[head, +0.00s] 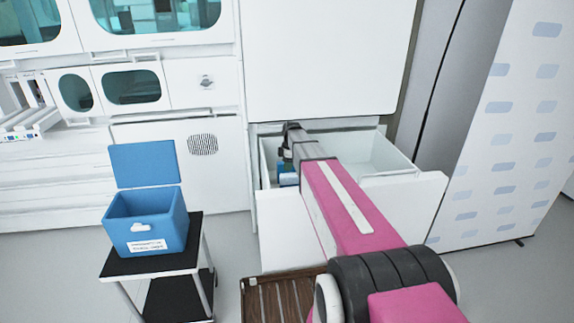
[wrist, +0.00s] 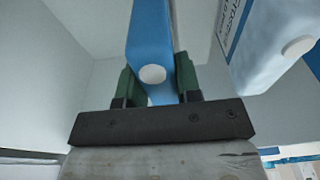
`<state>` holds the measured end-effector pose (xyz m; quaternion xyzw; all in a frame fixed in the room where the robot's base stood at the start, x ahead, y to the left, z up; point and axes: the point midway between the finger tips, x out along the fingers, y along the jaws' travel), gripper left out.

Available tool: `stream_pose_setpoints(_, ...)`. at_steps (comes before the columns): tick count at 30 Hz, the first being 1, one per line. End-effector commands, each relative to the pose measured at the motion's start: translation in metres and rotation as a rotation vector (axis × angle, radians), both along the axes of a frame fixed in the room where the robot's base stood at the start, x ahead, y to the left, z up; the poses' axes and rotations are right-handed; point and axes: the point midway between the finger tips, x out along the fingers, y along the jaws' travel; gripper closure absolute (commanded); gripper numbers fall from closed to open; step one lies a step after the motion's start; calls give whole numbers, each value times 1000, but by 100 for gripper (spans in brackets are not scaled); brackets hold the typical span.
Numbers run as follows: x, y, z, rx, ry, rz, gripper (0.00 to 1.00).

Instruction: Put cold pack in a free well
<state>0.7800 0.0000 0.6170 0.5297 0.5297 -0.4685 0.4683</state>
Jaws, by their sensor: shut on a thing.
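My gripper (wrist: 156,84) is shut on a blue cold pack (wrist: 150,40) with a round white cap; its green fingers press both sides of it. In the head view my arm reaches into an open white drawer (head: 283,222), where some blue (head: 288,179) shows beside the gripper. A blue cool box (head: 145,232) with its lid (head: 145,165) raised stands on the left. Its inside is mostly hidden, and no wells can be made out.
The cool box stands on a small cart (head: 122,262) with a black top. A brown slatted surface (head: 285,302) is at the bottom of the head view. A tall patterned panel (head: 505,130) stands at the right. The right part of the drawer looks empty.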

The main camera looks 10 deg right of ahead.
Motion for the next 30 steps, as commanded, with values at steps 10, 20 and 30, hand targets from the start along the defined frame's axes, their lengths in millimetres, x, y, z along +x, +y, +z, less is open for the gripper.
stream_pose_setpoints(10, 0, 0, -4, 0, -1, 0, 62)
stream_pose_setpoints(20, 0, 0, -4, 0, 0, 0, 38)
stream_pose_setpoints(30, 0, 0, -3, 0, 0, 0, 38)
